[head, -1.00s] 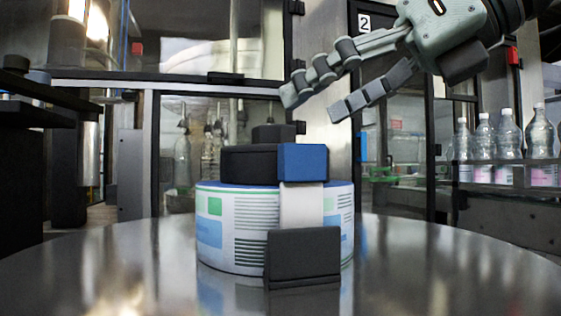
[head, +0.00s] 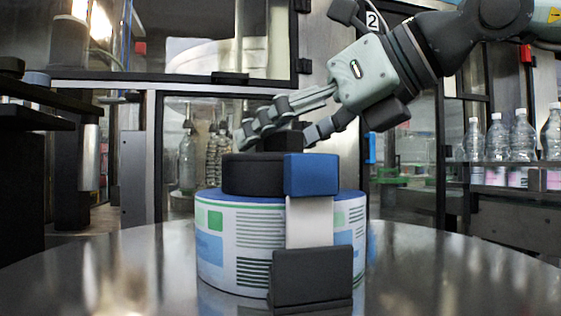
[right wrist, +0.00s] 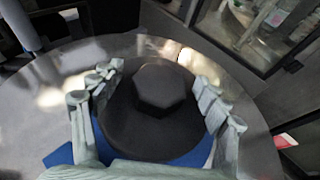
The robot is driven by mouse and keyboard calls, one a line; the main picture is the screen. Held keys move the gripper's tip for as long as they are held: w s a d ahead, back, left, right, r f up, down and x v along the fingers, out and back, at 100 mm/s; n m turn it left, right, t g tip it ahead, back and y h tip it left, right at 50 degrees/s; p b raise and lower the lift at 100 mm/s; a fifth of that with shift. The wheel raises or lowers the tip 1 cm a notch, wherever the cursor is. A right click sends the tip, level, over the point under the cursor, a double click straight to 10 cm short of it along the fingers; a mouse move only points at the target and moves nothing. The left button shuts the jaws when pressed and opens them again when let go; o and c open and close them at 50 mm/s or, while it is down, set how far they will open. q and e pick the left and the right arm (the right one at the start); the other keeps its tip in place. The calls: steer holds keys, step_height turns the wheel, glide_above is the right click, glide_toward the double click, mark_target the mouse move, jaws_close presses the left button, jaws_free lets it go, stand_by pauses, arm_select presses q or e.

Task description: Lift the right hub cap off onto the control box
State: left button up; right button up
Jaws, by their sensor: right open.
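The black round hub cap (head: 252,173) sits on top of the label reel (head: 240,235), which has a white printed side and a blue top. Its hexagonal knob also shows in the right wrist view (right wrist: 160,88). My right gripper (head: 280,134) is open, with its fingers on either side of the knob. In the right wrist view the fingers (right wrist: 155,88) stand apart at both sides of the cap; contact cannot be told. A dark grey block (head: 311,275) stands in front of the reel; I cannot tell whether it is the control box. My left gripper is not in view.
A blue block (head: 311,174) with a white strip below it sits at the cap's front right. The round shiny table (head: 120,265) is clear at both sides. Several bottles (head: 520,150) stand on a shelf at the right, behind the table.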

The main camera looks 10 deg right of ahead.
steer(key=shift+r, duration=0.1)
steer(key=c, duration=1.5)
steer(key=shift+r, duration=0.75)
step_height(320, 180, up, 3)
steer(key=shift+f, duration=0.1)
steer(key=s+a+r, duration=0.5)
steer(key=a+r, duration=0.1)
steer(key=a, duration=0.4)
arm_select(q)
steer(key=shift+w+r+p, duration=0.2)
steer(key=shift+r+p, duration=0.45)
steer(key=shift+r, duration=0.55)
arm_select(e)
steer(key=shift+s+a+r, duration=0.1)
steer(key=shift+r, duration=1.8)
steer(key=shift+s+a+r, duration=0.1)
steer(key=shift+r, duration=1.8)
